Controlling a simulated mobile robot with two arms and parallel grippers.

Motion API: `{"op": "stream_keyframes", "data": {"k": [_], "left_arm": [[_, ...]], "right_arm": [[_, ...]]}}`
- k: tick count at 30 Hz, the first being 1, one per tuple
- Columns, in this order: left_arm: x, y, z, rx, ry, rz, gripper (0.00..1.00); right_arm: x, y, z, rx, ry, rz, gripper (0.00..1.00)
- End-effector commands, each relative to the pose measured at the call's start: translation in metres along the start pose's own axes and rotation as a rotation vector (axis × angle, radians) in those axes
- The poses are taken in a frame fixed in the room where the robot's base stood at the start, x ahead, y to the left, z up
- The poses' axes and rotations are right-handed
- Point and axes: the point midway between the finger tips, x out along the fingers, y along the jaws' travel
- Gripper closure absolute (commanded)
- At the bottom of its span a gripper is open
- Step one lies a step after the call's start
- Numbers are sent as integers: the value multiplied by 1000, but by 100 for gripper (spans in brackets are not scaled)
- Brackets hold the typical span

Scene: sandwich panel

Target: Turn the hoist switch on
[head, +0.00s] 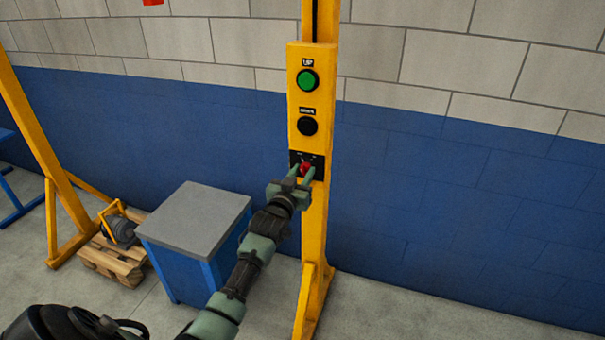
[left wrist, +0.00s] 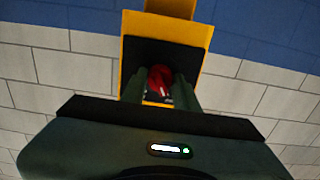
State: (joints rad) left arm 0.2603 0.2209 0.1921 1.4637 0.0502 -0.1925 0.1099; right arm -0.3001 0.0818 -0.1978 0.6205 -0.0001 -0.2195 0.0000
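The hoist switch (head: 306,168) is a red knob on a black plate, low on the yellow control panel (head: 297,101). In the left wrist view the red knob (left wrist: 159,77) shows between my two fingers. My left gripper (head: 302,174) is at the switch, with one finger on each side of the knob. In the left wrist view the gripper (left wrist: 160,92) has its fingers apart around the knob; whether they touch it is hard to see. The knob's exact setting is partly hidden. My right gripper is in neither view.
Above the switch are a green button (head: 308,81) marked UP and a black button (head: 308,126). The panel is on a yellow post (head: 314,240). A blue cabinet with a grey top (head: 195,218) stands left of the post, and a pallet (head: 113,261) lies further left.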

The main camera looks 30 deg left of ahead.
Motion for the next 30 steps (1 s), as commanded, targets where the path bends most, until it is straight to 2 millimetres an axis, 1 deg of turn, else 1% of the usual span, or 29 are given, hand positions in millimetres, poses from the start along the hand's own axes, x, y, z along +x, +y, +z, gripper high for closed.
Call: {"op": "stream_keyframes", "data": {"k": [8, 14, 20, 30], "left_arm": [[0, 0, 0, 30, -1, 0, 100], [0, 0, 1, 127, -2, 0, 100], [0, 0, 1, 291, -2, 1, 100], [0, 0, 2, 615, -2, 1, 100]], "right_arm": [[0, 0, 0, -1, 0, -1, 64], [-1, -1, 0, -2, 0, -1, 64], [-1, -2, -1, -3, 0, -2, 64], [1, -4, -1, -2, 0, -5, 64]]}}
